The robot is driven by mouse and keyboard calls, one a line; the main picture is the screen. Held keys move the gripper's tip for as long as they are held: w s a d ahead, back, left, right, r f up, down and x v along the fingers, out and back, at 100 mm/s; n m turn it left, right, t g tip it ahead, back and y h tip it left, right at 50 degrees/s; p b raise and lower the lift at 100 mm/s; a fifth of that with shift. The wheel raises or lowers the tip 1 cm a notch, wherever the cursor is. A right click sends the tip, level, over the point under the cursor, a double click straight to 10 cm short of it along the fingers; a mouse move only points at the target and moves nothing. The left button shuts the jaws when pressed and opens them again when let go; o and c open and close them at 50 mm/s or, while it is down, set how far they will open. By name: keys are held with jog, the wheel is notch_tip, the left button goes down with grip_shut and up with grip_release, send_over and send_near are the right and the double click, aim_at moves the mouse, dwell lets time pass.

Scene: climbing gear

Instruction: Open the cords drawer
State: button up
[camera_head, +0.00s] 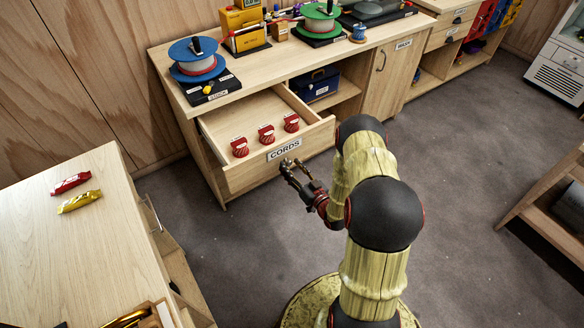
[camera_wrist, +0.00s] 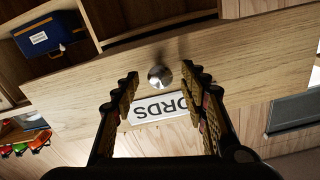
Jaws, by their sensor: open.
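The cords drawer (camera_head: 222,170) is pulled out from the wooden workbench, with its inside showing from above. Three red cord bundles (camera_head: 267,134) sit in it in a row behind the front panel. The panel bears a CORDS label (camera_head: 284,149), which also shows upside down in the wrist view (camera_wrist: 160,107). My gripper (camera_head: 290,166) is at the drawer front, by the label. In the wrist view my gripper (camera_wrist: 160,82) is open, with its fingers on either side of the round metal knob (camera_wrist: 159,75). I cannot tell whether a finger touches the knob.
The bench top (camera_head: 265,72) above holds a blue spool (camera_head: 192,50), a green spool (camera_head: 320,12) and yellow gear. A blue case (camera_head: 314,84) sits on the open shelf beside the drawer. A table (camera_head: 70,245) with two wrapped bars stands at left. Grey floor is free between.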

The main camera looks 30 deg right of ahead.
jog(key=s, duration=1.2)
jog(key=shift+d, duration=0.25)
